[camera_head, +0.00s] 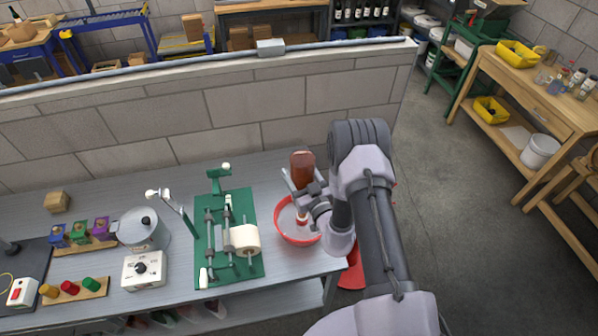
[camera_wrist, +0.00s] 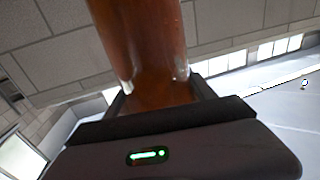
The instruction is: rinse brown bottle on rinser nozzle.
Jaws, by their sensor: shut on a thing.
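The brown bottle (camera_head: 302,168) is over the red-rimmed rinser bowl (camera_head: 281,229) at the right end of the bench. Its wide body points up, so it looks upside down. My gripper (camera_head: 311,191) is shut on the bottle below its wide part. In the wrist view the brown glass (camera_wrist: 142,45) rises between the jaws (camera_wrist: 160,100). A small white and red part (camera_head: 302,217) shows in the bowl below the bottle. I cannot tell if it is the nozzle, or whether the bottle's mouth touches the nozzle.
Left of the bowl is a green plate (camera_head: 238,270) with a white roll and rods. Further left are a grey pot (camera_head: 143,232), a white dial box (camera_head: 144,270) and colored knobs. A low block wall (camera_head: 230,108) runs behind the bench. Open floor (camera_head: 460,190) lies to the right.

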